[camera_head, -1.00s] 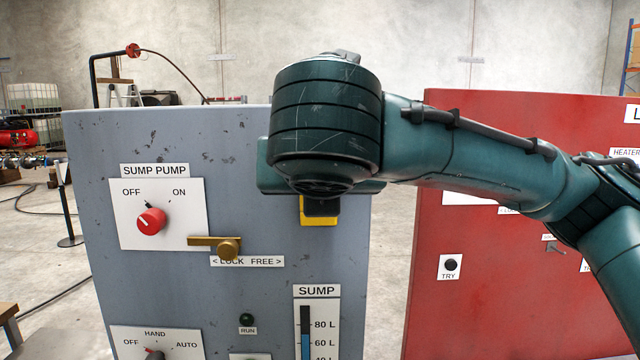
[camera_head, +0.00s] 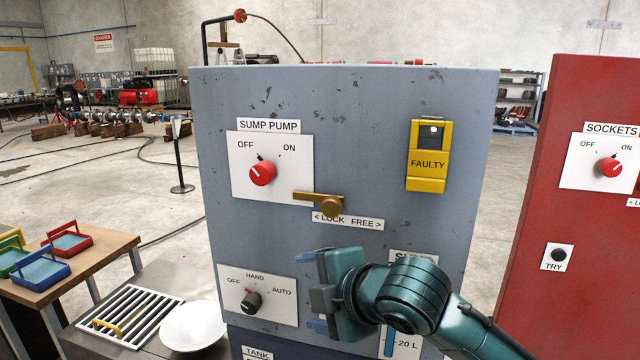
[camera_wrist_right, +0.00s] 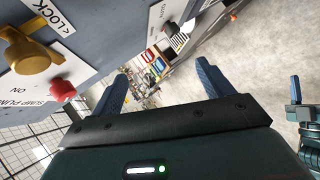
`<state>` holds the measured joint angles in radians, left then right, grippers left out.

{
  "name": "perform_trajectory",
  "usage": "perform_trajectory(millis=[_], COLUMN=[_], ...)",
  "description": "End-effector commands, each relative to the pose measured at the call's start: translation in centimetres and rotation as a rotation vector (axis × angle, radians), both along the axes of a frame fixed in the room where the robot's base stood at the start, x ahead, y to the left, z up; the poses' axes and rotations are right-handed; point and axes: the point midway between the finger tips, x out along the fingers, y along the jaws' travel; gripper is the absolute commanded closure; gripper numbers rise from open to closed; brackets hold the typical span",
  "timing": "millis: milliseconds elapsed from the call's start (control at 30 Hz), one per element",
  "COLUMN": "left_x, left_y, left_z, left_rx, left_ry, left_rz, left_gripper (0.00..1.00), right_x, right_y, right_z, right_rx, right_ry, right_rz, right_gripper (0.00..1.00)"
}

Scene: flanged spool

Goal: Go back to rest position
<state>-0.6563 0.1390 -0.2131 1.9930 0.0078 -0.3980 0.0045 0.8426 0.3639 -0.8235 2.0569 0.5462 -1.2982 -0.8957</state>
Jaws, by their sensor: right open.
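My right gripper (camera_head: 312,291) is in front of the lower part of the grey sump pump panel (camera_head: 345,95). Its blue fingers point left and stand apart with nothing between them. In the right wrist view the open fingers (camera_wrist_right: 160,82) show with a clear gap. Part of my left gripper (camera_wrist_right: 297,100) shows at the right edge of that view; its jaws are not clear. My right arm hides part of the sump gauge (camera_head: 388,345).
The red SUMP PUMP knob (camera_head: 262,172), brass latch (camera_head: 330,206) and dark HAND knob (camera_head: 251,301) project from the panel. A red cabinet (camera_head: 590,275) stands right. A white bowl (camera_head: 193,327), a grate (camera_head: 130,318) and a wooden table with trays (camera_head: 100,252) are left.

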Motion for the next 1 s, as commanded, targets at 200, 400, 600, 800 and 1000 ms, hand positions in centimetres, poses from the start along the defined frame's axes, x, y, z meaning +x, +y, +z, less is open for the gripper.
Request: perform_trajectory(millis=[200, 400, 600, 800, 1000], left_x=[-0.1, -0.1, -0.3, -0.6, -0.6], left_y=[0.0, 0.0, 0.0, 0.0, 0.0], left_z=[-0.1, -0.1, -0.3, -0.4, -0.4], left_rx=[0.000, 0.001, 0.001, 0.001, 0.000], left_ry=[0.002, 0.004, 0.009, 0.015, 0.015], left_rz=[0.000, 0.000, 0.000, -0.001, 0.000], left_gripper=[0.48, 0.48, 0.48, 0.48, 0.48], right_x=[-0.8, -3.2, -8.8, -15.9, -19.8], right_y=[-0.9, -4.1, -9.0, -13.7, -15.9], right_z=[-8.6, -17.0, -25.9, -32.2, -34.5], right_rx=[0.398, 0.688, 0.899, 1.010, 1.043], right_ry=[0.244, 0.427, 0.558, 0.617, 0.632], right_rz=[-0.222, -0.488, -0.791, -1.039, -1.146], right_gripper=[0.21, 0.21, 0.21, 0.21, 0.21])
